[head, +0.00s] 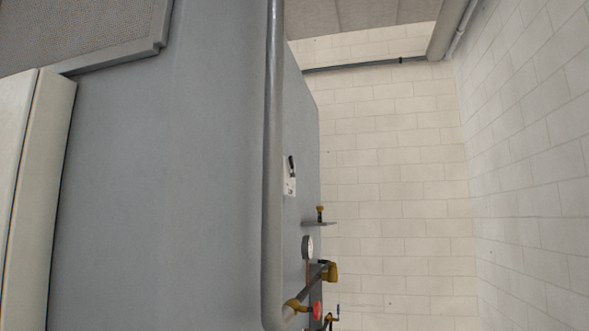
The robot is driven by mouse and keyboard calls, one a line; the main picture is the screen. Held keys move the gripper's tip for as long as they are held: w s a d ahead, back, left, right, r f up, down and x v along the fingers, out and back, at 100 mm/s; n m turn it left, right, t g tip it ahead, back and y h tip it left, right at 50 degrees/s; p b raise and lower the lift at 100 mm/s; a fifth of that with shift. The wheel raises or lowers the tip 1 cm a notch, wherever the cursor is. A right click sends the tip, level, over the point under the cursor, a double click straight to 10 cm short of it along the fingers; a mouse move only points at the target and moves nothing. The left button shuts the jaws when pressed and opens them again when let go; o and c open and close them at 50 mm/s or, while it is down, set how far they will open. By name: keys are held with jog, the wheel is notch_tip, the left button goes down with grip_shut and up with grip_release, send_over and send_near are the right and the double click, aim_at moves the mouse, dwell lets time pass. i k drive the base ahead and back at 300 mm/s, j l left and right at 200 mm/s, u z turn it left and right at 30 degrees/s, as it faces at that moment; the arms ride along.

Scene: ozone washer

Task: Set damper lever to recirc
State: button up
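A small black lever (292,165) sits on the side face of a large grey cabinet (150,190), right of the middle of the head view. It looks like the damper lever, but I cannot be sure. A small white label plate (290,186) with dark marks is just below it, too small to read. The face is seen at a steep angle, so I cannot tell which setting the lever is at. My gripper is not in view.
A thick grey pipe (272,150) runs upright in front of the cabinet, left of the lever. Below the lever are a small bracket with a brass fitting (320,213), a round gauge (307,246), brass valves (328,271) and a red round part (317,311). A pale block wall (400,180) stands right.

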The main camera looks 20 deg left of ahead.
aim_at(293, 175)
jog(key=u, duration=0.4)
jog(key=i+l+u, duration=0.7)
jog(key=l, duration=0.25)
jog(key=i+l, duration=0.2)
jog(key=l, duration=0.2)
jog(key=i+l, duration=0.2)
jog(key=l, duration=0.15)
jog(key=i+l+u, duration=0.1)
jog(key=i+l, duration=0.15)
jog(key=l, duration=0.15)
jog(key=i+l, duration=0.2)
jog(key=l, duration=0.2)
